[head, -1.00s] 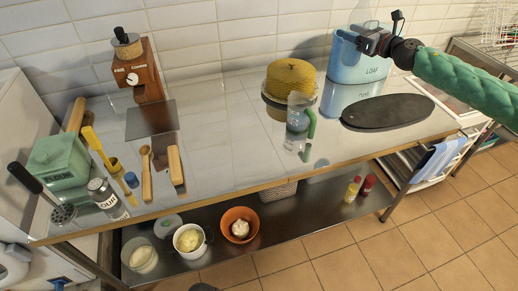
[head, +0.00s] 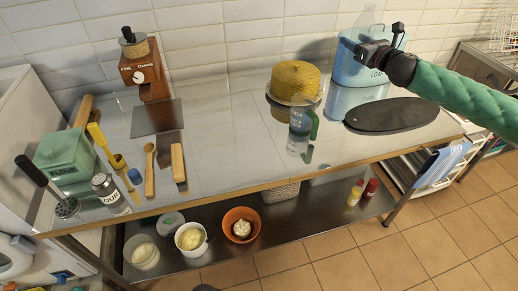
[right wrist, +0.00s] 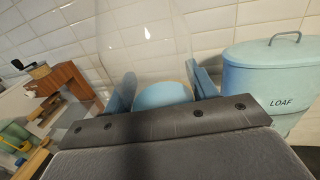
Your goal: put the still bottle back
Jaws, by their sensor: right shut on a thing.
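My right gripper (head: 381,44) reaches in from the right and is in front of the upper part of the pale blue LOAF bin in the head view. It is shut on a clear bottle (right wrist: 150,45), whose faint see-through outline rises above the fingers in the right wrist view. A round pale blue part shows between the fingers. In the head view the bottle (head: 367,18) is only a faint shape against the tiles. I cannot tell whether its base touches anything. My left gripper is not in view.
The LOAF bin (right wrist: 272,85) stands right of the gripper in the wrist view. A grinder (head: 145,72) and utensils stand left.

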